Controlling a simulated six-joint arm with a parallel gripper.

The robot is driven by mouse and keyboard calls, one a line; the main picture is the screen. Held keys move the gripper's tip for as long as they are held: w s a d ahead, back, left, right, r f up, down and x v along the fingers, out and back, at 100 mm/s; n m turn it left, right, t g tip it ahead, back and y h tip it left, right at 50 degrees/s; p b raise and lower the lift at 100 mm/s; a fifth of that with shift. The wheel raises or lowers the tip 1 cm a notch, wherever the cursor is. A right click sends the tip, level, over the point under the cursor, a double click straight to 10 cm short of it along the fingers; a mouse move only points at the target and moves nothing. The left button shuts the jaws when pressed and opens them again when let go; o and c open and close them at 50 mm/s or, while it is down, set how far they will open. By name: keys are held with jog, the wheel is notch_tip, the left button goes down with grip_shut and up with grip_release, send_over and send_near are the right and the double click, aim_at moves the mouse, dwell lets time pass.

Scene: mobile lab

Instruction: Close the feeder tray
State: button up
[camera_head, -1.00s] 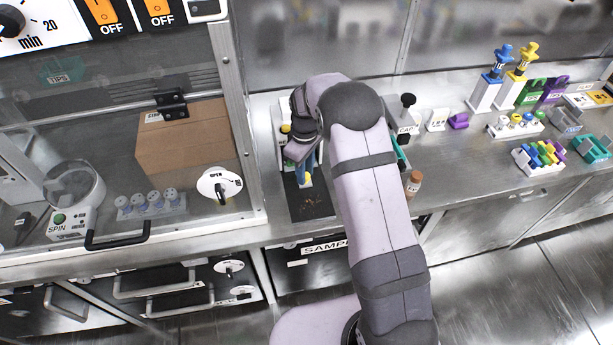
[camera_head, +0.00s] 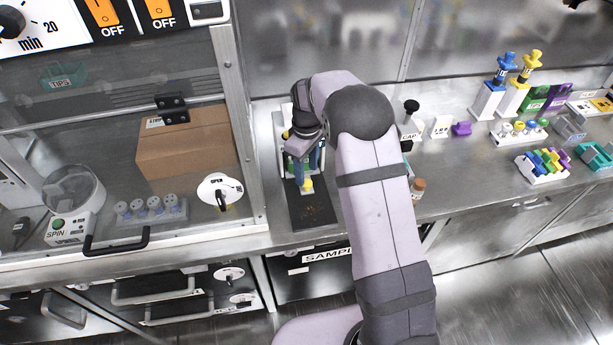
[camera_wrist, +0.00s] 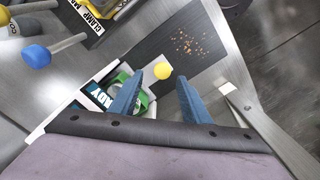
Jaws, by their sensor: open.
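The feeder (camera_head: 289,170) stands on the counter at the back of a dark mat, partly hidden by my arm in the head view. In the wrist view its white body with a green ring-shaped part (camera_wrist: 143,103) and a partly covered label shows beside my left finger. A round yellow knob (camera_wrist: 162,71) sits at its front, over the mat; it also shows in the head view (camera_head: 307,185). My gripper (camera_wrist: 158,90) is open, its two blue fingers pointing toward the knob, which appears just beyond and between the tips. Contact cannot be told. How far the tray stands out is unclear.
The dark mat (camera_head: 312,213) carries brown crumbs. A glass-fronted cabinet is on the left; a brown-capped bottle (camera_head: 418,187) and a black-topped stand (camera_head: 411,108) are on the right.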

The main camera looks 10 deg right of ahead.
jog(key=shift+r+b, duration=0.4)
jog(key=shift+r, duration=1.55)
